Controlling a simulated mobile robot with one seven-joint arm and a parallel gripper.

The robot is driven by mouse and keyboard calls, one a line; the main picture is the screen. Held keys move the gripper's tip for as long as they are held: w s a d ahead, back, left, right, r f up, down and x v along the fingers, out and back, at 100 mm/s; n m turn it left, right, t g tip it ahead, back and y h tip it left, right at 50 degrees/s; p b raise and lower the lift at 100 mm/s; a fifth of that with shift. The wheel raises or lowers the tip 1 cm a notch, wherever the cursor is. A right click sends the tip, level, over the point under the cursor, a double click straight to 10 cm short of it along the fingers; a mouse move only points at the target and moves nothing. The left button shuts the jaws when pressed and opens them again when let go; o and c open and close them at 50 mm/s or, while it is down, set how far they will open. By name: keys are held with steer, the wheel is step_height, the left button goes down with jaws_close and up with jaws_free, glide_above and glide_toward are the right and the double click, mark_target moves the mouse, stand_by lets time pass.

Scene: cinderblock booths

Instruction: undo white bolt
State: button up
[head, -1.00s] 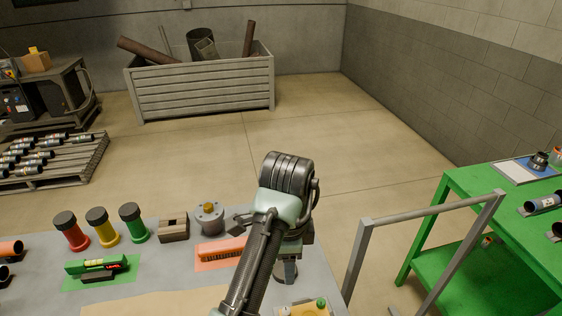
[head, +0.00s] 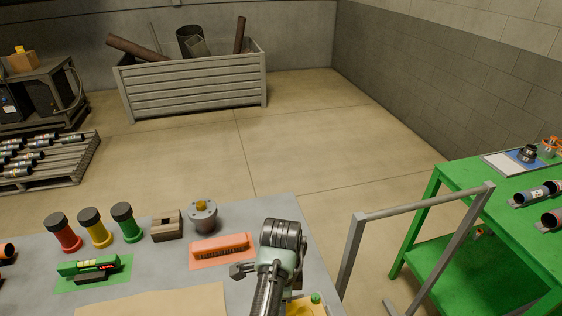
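I cannot make out a white bolt in the head view. My arm rises from the bottom edge, over the right part of the grey table (head: 185,285). A dark part that looks like my gripper (head: 240,271) sticks out to the left of the wrist, just below the orange mat. Its fingers are too small and dark to tell open from shut, and nothing clearly shows in them. My arm hides part of the table's right end, where a yellow item with a green knob (head: 309,304) shows partly.
A grey rail frame (head: 425,203) and a green table (head: 460,176) are at right. Open floor lies behind.

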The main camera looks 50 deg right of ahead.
steer(key=shift+f, duration=0.1)
jaws_close()
